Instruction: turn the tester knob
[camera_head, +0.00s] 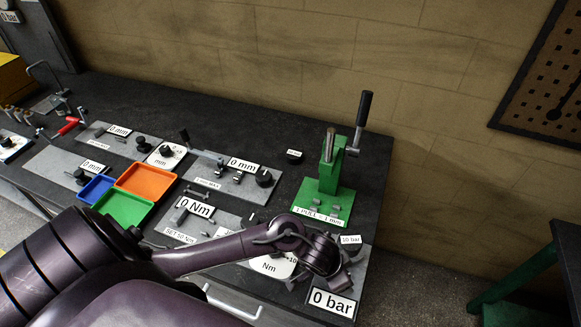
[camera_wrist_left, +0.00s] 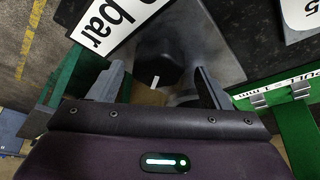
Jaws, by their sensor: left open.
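The tester knob (camera_wrist_left: 158,52) is black with a white mark and stands on a grey plate in the left wrist view, beside the "0 bar" sign (camera_wrist_left: 112,25). My left gripper (camera_wrist_left: 159,70) is open, with one finger on each side of the knob in that view; I cannot tell whether either finger touches it. In the head view my left gripper (camera_head: 325,268) is over the front right corner of the bench, just behind the "0 bar" sign (camera_head: 331,303), and hides the knob. My right gripper is not in view.
A green press (camera_head: 329,170) with a black-handled lever stands behind my left gripper. Orange (camera_head: 146,181), blue (camera_head: 96,189) and green (camera_head: 123,207) trays lie to the left, among other gauge plates. The bench's right edge is close to the gripper.

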